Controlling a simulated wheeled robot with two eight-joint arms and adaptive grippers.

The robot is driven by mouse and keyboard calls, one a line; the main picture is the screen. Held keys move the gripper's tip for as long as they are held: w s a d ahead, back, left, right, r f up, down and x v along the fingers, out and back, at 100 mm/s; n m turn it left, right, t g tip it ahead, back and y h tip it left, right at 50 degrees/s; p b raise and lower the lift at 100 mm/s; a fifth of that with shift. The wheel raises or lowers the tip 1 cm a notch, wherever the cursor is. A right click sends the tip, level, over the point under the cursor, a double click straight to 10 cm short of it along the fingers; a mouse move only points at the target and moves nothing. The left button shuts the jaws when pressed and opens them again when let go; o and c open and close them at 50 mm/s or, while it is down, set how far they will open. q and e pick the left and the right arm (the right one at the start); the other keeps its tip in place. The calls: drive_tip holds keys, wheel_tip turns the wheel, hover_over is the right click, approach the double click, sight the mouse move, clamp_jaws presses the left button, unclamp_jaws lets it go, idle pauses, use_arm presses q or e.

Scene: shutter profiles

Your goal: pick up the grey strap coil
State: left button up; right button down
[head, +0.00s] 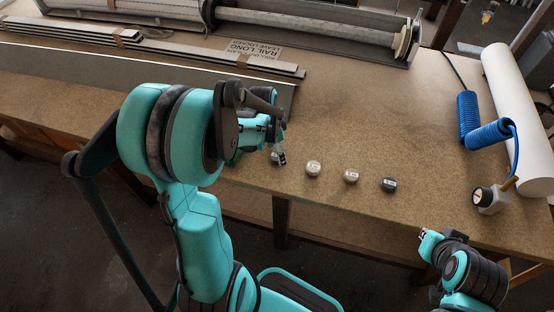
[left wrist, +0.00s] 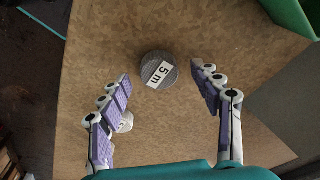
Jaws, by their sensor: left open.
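A dark grey strap coil (left wrist: 150,80) with a white "5 m" label lies on the table in the left wrist view. It sits between and just beyond the fingertips of my left gripper (left wrist: 161,72), which is open and not touching it. In the head view the coil (head: 274,157) is partly hidden behind my left gripper (head: 281,153). My right gripper (head: 427,235) is at the table's front edge, lower right, and its fingers are too small to judge.
A pale coil (head: 313,168), a beige-grey coil (head: 351,177) and a dark coil (head: 388,185) lie in a row to the right. The pale coil (left wrist: 126,122) shows behind my left finger. A blue hose (head: 490,133) and white roll (head: 517,120) lie right. Long profiles (head: 180,50) lie behind.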

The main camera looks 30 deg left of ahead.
use_arm(q)
drive_tip(key=shift+w+d+f, duration=0.1)
drive_tip(key=shift+w+f, duration=0.05)
drive_tip(key=shift+f, duration=0.5)
drive_tip(key=shift+r, duration=0.1)
drive_tip(key=c, duration=1.2)
drive_tip(key=shift+c, duration=0.2)
